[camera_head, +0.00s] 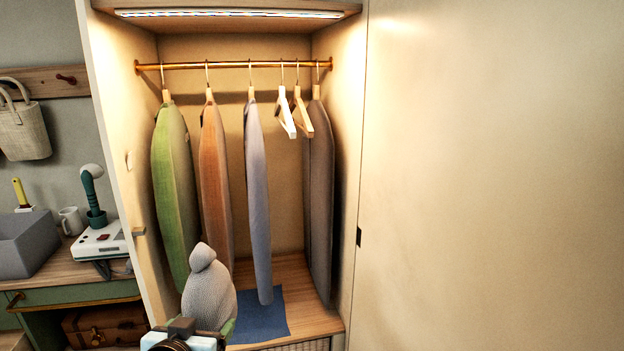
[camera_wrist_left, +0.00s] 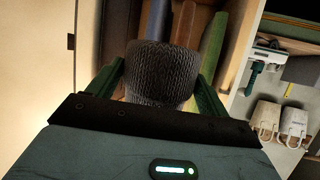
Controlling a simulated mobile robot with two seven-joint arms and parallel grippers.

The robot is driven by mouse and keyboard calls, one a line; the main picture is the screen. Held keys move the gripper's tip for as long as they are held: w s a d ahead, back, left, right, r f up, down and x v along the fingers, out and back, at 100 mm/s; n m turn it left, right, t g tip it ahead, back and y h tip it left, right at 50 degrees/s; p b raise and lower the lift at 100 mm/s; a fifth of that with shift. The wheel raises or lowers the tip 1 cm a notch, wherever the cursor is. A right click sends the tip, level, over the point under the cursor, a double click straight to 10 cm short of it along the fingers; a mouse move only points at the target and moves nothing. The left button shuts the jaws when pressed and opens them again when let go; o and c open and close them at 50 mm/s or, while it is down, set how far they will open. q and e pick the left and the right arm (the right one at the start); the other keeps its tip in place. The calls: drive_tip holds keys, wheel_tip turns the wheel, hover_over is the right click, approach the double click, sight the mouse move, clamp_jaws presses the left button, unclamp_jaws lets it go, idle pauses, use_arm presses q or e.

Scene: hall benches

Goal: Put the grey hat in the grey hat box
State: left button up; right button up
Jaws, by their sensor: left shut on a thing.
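The grey knitted hat (camera_head: 208,290) is upright in front of the wardrobe, its rounded bobble on top. My left gripper (camera_head: 206,318) is shut on the hat near its lower part. In the left wrist view the hat (camera_wrist_left: 162,75) sits between the two green fingers of the left gripper (camera_wrist_left: 160,88). A grey box (camera_head: 27,245) stands on the bench at the far left, cut off by the picture edge; I cannot tell for sure that it is the hat box. The hat is well to the right of this box. My right gripper is not in view.
The open wardrobe holds hanging garments (camera_head: 215,165), empty hangers (camera_head: 284,115) and a blue mat (camera_head: 262,316). A white device with a green handset (camera_head: 100,240) and a mug (camera_head: 71,221) stand right of the grey box. A bag (camera_head: 24,132) hangs above. A plain pale panel (camera_head: 490,180) fills the right.

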use_arm(q)
drive_tip(key=s, duration=0.1)
drive_tip(key=s+a+f, duration=0.1)
drive_tip(key=shift+s+a+n, duration=0.3)
drive_tip(key=shift+s, duration=0.05)
drive_tip(key=s+f, duration=0.8)
drive_tip(key=s, duration=0.1)
drive_tip(key=shift+s+f, duration=0.25)
drive_tip(key=shift+f, duration=0.15)
drive_tip(key=shift+a, duration=0.15)
